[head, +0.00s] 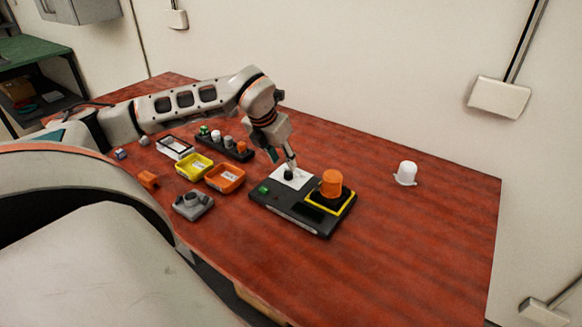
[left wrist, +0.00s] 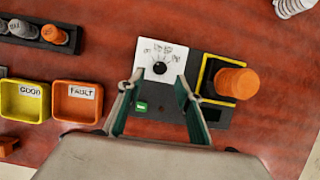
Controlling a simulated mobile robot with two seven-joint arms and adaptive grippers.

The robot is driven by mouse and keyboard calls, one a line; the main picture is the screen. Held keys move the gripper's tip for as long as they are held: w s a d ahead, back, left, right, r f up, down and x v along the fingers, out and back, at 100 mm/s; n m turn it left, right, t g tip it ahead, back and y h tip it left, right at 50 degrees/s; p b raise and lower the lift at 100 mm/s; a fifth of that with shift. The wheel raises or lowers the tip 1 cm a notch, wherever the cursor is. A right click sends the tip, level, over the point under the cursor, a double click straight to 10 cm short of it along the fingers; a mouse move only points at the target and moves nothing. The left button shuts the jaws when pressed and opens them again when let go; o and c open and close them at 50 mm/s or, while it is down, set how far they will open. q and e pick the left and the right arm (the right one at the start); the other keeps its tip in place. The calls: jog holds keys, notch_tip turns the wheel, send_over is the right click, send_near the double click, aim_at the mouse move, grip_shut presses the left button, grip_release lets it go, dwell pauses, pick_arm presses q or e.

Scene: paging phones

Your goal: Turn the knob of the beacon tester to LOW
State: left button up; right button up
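The beacon tester (head: 290,212) is a dark box on the red table, with a black knob (head: 288,174) on a white label plate (head: 302,181). In the left wrist view the knob (left wrist: 159,68) sits in the white plate, with small markings above it too blurred to read. Its pointer direction cannot be told. My left gripper (head: 290,160) points down at the knob. In the left wrist view its fingers (left wrist: 159,82) are apart, one on each side of the knob, with gaps showing. An orange beacon (head: 331,184) stands in the tester's yellow-framed socket. My right gripper is not in view.
A yellow GOOD tray (head: 194,172), an orange FAULT tray (head: 240,177) and a dark rack (head: 225,147) of several beacons lie left of the tester. A grey device (head: 193,204) is nearer. A white beacon (head: 405,172) stands right; the table around it is clear.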

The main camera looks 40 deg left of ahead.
aim_at(288, 172)
pick_arm(q)
jog(key=x, duration=0.6)
jog(key=shift+c, duration=0.4)
grip_shut()
